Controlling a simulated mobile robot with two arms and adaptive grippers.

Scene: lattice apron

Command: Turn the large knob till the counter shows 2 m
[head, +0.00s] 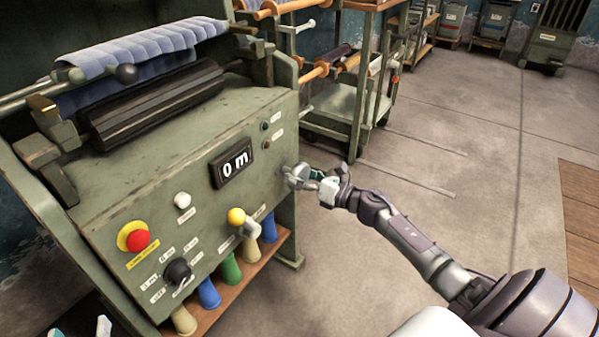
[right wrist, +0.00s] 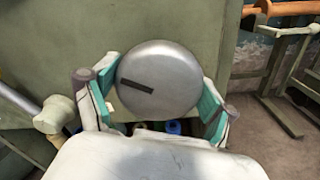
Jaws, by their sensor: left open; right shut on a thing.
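The large knob (right wrist: 175,78) is a round silver disc with a dark bar mark on the left of its face, tilted slightly down to the right. My right gripper (right wrist: 158,96) is shut on it, one teal-padded finger on each side. In the head view the knob (head: 297,177) is on the right of the green machine panel, partly hidden by my right gripper (head: 312,181). The counter (head: 232,163) reads 0 m. My left gripper (head: 82,329) is open and empty at the bottom left edge, partly cut off.
Several coloured spools (head: 209,292) stand on the shelf below. A green cart (head: 345,110) stands behind. The floor at right is clear.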

